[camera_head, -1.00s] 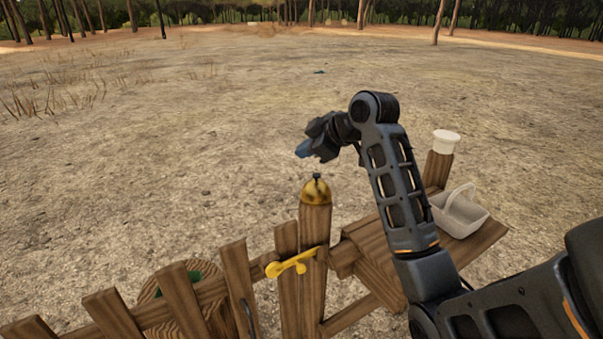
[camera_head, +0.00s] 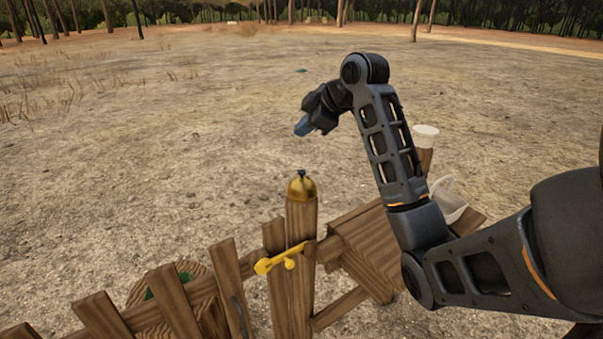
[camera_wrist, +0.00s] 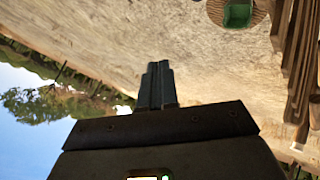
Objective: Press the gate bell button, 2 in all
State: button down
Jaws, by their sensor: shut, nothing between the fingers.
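The gate bell (camera_head: 301,188) is a brass dome on top of a wooden gate post. Its small dark button (camera_head: 301,172) stands up from the top of the dome. My gripper (camera_head: 302,128) is shut and empty, in the air above the bell in the head view, apart from it. In the wrist view my shut fingers (camera_wrist: 158,85) point out over bare ground, and the bell cannot be made out there.
A yellow latch (camera_head: 280,260) sits on the post below the bell. A wooden fence (camera_head: 180,302) runs left. At right are a wooden bench (camera_head: 365,240), a white basket (camera_head: 449,200) partly behind my arm, and a white-topped post (camera_head: 425,137). A round wooden piece with a green middle (camera_wrist: 237,14) shows beside the fence.

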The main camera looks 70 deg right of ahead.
aim_at(304, 173)
notch_tip(304, 173, down, 8)
jog(key=b, duration=0.5)
jog(key=shift+b, duration=0.35)
jog(key=shift+f, duration=0.1)
dwell(1.4)
jog(key=shift+f, duration=0.35)
jog(key=shift+f+b, duration=0.55)
jog(key=shift+b, duration=0.05)
dwell(0.7)
dwell(0.4)
jog(key=shift+r+p, duration=0.85)
jog(key=shift+r, duration=0.15)
jog(key=shift+r+p, duration=2)
jog(key=shift+r, duration=0.5)
